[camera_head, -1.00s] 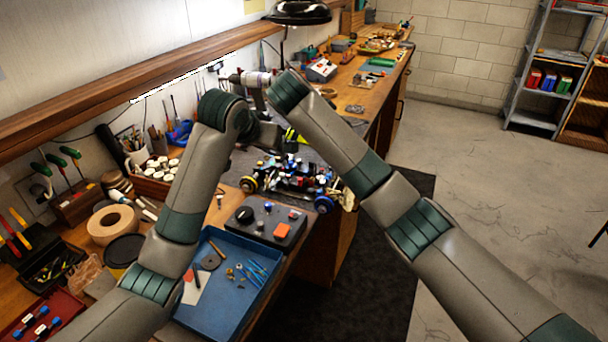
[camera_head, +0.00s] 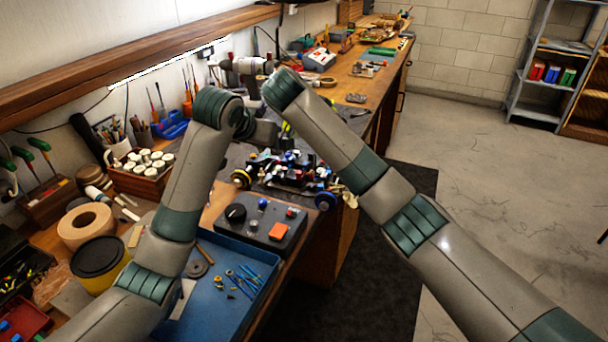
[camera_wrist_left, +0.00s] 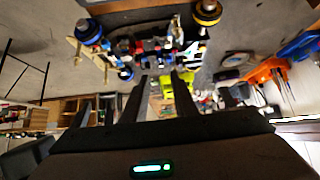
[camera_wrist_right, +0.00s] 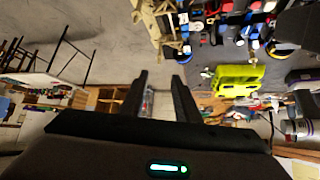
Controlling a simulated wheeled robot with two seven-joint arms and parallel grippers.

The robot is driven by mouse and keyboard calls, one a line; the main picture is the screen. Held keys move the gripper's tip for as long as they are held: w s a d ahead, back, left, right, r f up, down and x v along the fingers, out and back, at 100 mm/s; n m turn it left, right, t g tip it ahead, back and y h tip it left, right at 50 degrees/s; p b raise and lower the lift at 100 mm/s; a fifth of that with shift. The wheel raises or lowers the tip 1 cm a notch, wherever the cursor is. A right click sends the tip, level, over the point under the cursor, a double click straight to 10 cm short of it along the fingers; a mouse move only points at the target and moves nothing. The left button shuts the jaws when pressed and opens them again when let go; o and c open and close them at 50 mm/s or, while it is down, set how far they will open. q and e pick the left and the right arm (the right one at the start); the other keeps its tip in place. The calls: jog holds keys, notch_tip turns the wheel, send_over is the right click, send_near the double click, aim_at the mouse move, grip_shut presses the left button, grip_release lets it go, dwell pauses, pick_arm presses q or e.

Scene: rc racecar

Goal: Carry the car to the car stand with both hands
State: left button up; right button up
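The car (camera_head: 290,172) is an open racecar chassis with blue, red and black parts and gold-rimmed wheels, on the dark mat of the workbench. It shows upside down at the top of the left wrist view (camera_wrist_left: 150,45); only part of it shows in the right wrist view (camera_wrist_right: 168,22). My left gripper (camera_wrist_left: 158,85) is open and empty, its fingers pointing towards the car but apart from it. My right gripper (camera_wrist_right: 158,82) is open and empty. In the head view both grippers are hard to make out behind the wrists. I cannot pick out the car stand for certain.
A bright yellow-green slotted part (camera_wrist_right: 238,80) lies beyond the car. A dark control box (camera_head: 262,228) and a blue tray (camera_head: 215,310) are near the bench's front edge. A cup box (camera_head: 145,178) stands left. The floor to the right is clear.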

aim_at(290, 160)
pick_arm(q)
jog(key=shift+s+r, duration=0.15)
jog(key=shift+s, duration=0.05)
pick_arm(e)
jog(key=shift+s+r, duration=0.15)
pick_arm(q)
jog(key=shift+w, duration=0.1)
